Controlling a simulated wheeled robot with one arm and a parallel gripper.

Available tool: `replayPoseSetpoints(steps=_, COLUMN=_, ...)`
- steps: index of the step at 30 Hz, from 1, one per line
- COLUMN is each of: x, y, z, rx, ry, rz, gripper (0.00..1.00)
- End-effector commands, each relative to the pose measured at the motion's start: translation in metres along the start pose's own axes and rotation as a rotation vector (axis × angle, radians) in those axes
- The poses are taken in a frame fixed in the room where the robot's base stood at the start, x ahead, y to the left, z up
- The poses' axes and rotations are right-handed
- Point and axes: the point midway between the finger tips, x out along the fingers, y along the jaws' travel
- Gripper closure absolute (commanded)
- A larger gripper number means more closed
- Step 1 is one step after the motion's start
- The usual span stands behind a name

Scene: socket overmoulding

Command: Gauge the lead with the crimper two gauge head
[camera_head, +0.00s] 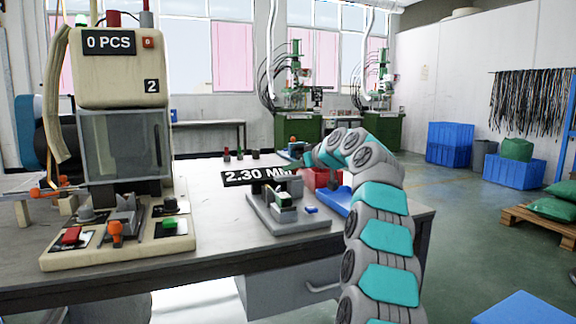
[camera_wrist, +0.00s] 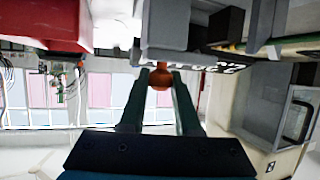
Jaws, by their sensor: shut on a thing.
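The gauge head (camera_head: 290,218) is a grey unit on the bench with a black display (camera_head: 255,177) reading 2.30 MM. It shows upside down in the wrist view (camera_wrist: 175,38). An orange ball knob (camera_wrist: 160,79) on the gauge head sits between the fingertips of my gripper (camera_wrist: 163,80), which is shut on it.
Crimper two (camera_head: 120,60), showing 0 PCS, stands left of the gauge with red, orange and green controls on its base. A red bin (camera_head: 320,180) and a blue bin (camera_head: 338,200) stand just right of the gauge. The bench (camera_head: 215,240) is clear between crimper and gauge.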

Motion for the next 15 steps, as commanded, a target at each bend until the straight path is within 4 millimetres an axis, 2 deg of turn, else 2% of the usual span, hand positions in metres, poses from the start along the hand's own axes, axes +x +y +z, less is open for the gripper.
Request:
replayPoseSetpoints(steps=5, x=-0.0015, y=0.004, z=0.0001, rx=0.002, ry=0.004, rz=0.008, gripper=1.0)
replayPoseSetpoints(steps=6, x=-0.0017, y=0.0043, z=0.0, rx=0.002, ry=0.004, rz=0.009, gripper=0.68)
replayPoseSetpoints(steps=13, x=-0.0017, y=0.0038, z=0.0001, rx=0.002, ry=0.003, rz=0.008, gripper=0.42)
replayPoseSetpoints(steps=15, x=-0.0017, y=0.0034, z=0.0, rx=0.002, ry=0.003, rz=0.007, gripper=0.39)
